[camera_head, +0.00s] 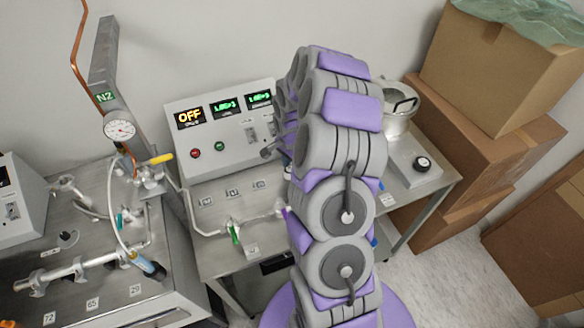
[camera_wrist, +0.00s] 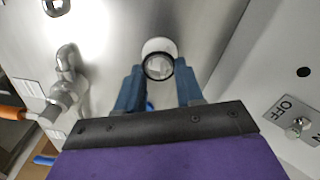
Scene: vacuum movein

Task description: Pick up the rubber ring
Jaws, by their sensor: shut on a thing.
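My gripper (camera_wrist: 159,72) shows in the wrist view as two blue fingers, one on each side of a small round piece. The round piece, which looks like the rubber ring (camera_wrist: 158,52), has a pale band and a darker rim around a shiny grey centre. The fingers are shut on it, just above a brushed steel surface (camera_wrist: 215,30). Whether it touches the surface is not clear. In the head view my arm hides the gripper and the ring.
In the wrist view a metal fitting (camera_wrist: 66,85) stands left and a panel with an OFF switch (camera_wrist: 297,125) right. The head view shows a control box (camera_head: 222,125), a gauge (camera_head: 119,127), a steel pot (camera_head: 398,115) and cardboard boxes (camera_head: 490,70). Pipework crowds the left bench.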

